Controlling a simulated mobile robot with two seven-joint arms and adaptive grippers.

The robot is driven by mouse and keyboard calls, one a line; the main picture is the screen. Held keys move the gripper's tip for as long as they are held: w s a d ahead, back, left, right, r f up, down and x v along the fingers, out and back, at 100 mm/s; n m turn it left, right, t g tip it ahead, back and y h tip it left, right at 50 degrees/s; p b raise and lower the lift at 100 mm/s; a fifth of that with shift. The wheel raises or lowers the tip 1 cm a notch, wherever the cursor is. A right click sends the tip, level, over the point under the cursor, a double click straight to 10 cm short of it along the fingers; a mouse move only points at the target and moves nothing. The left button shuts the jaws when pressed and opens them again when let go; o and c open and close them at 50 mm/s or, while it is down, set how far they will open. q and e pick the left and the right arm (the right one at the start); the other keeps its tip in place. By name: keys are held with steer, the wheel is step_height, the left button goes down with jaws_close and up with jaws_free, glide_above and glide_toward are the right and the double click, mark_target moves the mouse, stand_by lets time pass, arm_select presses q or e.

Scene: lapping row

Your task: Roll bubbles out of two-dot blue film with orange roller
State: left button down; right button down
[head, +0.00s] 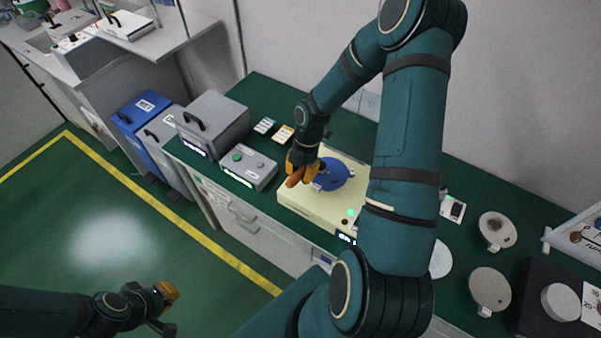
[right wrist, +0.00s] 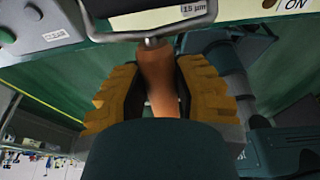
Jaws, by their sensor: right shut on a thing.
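My right gripper (head: 301,164) is shut on the orange handle of the roller (head: 294,178), at the left edge of the blue film. In the right wrist view the orange handle (right wrist: 160,72) stands between the yellow finger pads, with its metal frame at the top. The round blue film (head: 335,175) lies on the cream machine (head: 295,203); its dots are too small to make out. Whether the roller touches the film is hidden by the gripper. My left gripper (head: 168,308) is open and empty over the floor at lower left.
A grey control box (head: 248,168) and a grey case (head: 212,122) stand left of the machine. Two small cards (head: 283,133) lie behind it. Round plates (head: 490,288) lie on the green bench at right. My right arm hides part of the bench.

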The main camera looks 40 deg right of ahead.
steer(key=shift+r+p, duration=0.65)
steer(key=shift+r, duration=2.1)
